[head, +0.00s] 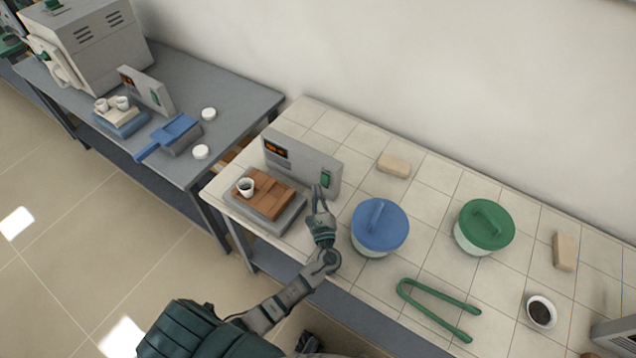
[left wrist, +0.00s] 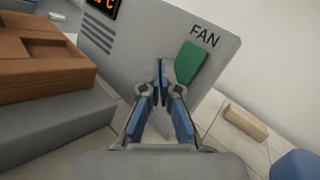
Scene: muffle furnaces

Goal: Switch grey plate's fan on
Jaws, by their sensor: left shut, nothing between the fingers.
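The grey plate (head: 265,217) stands on the white tiled table and carries reddish-brown bricks (head: 270,193) with a small white cup (head: 246,187). A grey upright panel (head: 300,160) rises behind it with an orange display and a green fan switch (head: 326,179). In the left wrist view the green switch (left wrist: 190,62) sits below the word FAN, just right of my fingertips. My left gripper (head: 318,190) is shut and empty in front of the panel, close to the switch; I cannot tell whether it touches. My right gripper is not in view.
A blue-lidded pot (head: 380,227), a green-lidded pot (head: 485,227), green tongs (head: 440,310) and pale blocks (head: 394,166) stand to the right. A grey table (head: 225,95) at the left holds a furnace (head: 90,45) and a second panel (head: 147,90).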

